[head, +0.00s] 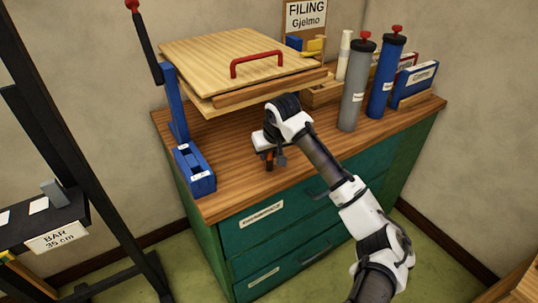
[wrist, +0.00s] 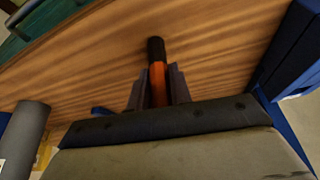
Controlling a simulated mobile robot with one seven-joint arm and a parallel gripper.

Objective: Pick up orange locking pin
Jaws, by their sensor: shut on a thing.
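The orange locking pin (wrist: 158,80) with a dark end shows in the wrist view between the two fingers of my gripper (wrist: 158,85). My gripper is shut on it. In the head view the pin (head: 269,160) is a small orange piece under my gripper (head: 270,158), over the wooden cabinet top (head: 235,185). Whether the pin touches the top cannot be told. My wrist hides part of the pin in the head view.
A blue lever press (head: 195,170) stands at the left of the top. A wooden board with a red handle (head: 255,62) is behind my gripper. A grey cylinder (head: 356,90) and a blue cylinder (head: 386,80) stand to the right. The front of the top is clear.

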